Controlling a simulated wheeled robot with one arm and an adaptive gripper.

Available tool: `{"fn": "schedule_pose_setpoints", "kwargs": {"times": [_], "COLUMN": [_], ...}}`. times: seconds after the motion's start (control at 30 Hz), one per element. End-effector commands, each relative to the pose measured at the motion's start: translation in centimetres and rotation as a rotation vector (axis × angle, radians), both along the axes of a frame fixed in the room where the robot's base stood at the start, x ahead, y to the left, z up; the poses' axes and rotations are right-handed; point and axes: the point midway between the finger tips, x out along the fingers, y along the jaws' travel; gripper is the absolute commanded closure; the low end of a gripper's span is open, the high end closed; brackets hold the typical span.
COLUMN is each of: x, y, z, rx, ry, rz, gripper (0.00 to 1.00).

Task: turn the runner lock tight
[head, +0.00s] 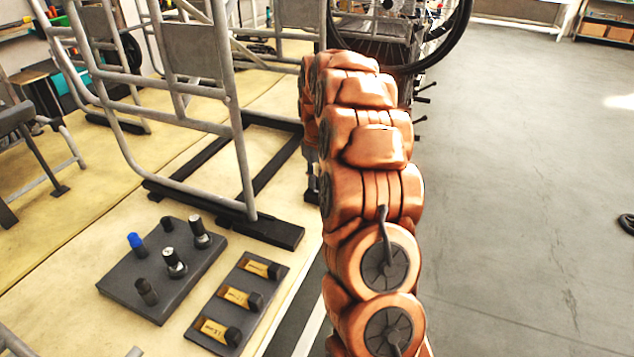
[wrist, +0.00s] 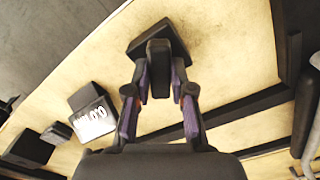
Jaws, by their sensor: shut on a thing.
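My gripper (wrist: 162,78) shows in the wrist view with its two purple-sided fingers shut on a dark upright block, which looks like the runner lock (wrist: 158,58). The lock stands in front of a wider dark piece (wrist: 133,45), over the pale floor mat. I cannot tell from this view how tight it is. In the head view my gripper and the lock are hidden behind my orange arm.
In the head view grey tubular frames (head: 238,130) stand on black base bars (head: 272,228). A dark tray of pegs (head: 120,285) and a tray of labelled blocks (head: 240,348) lie at lower left. A spoked wheel (head: 458,35) is at the top. Grey floor at right is mostly clear.

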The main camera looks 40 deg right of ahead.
Motion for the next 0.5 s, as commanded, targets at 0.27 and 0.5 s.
{"fn": "schedule_pose_setpoints", "kwargs": {"times": [0.27, 0.5], "x": [0.00, 0.00], "y": [-0.02, 0.01], "z": [-0.13, -0.12], "rx": [-0.002, -0.001], "ry": [0.000, 0.000], "rz": [-0.262, -0.488], "gripper": [1.00, 1.00]}}
